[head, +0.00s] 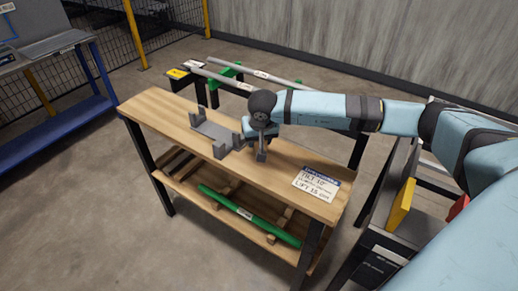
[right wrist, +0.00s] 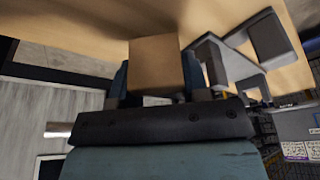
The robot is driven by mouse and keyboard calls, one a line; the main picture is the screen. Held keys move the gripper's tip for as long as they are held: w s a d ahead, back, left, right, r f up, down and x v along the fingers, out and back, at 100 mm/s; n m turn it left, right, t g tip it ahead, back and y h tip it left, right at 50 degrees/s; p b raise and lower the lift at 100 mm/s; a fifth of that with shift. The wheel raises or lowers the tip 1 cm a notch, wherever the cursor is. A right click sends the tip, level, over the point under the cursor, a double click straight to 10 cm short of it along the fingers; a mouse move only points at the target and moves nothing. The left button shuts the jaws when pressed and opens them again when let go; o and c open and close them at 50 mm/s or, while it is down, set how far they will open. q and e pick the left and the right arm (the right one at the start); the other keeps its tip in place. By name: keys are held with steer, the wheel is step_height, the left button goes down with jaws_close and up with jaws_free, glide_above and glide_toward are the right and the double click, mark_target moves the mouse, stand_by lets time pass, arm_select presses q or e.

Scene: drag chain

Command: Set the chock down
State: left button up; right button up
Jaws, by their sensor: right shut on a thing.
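In the right wrist view, a tan, block-shaped chock (right wrist: 155,62) sits between the fingers of my right gripper (right wrist: 153,85), which is shut on it. In the head view, my right gripper (head: 261,150) points down over the wooden bench top (head: 165,112), just right of a grey cradle (head: 216,131). The chock is mostly hidden there by the gripper and wrist. I cannot tell whether it touches the bench top. The cradle also shows in the right wrist view (right wrist: 235,62), right of the chock and apart from it. My left gripper is not in view.
A printed card (head: 317,184) lies on the bench's right end. A green bar (head: 250,214) lies on the lower shelf. Grey bars on green and black supports (head: 230,72) stand behind the bench. A rack with a yellow panel (head: 400,205) stands at right. The bench's left end is clear.

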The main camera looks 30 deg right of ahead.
steer(key=shift+f, duration=1.95)
steer(key=shift+f, duration=0.1)
steer(key=o, duration=0.9)
steer(key=v, duration=1.2)
steer(key=shift+a, duration=0.1)
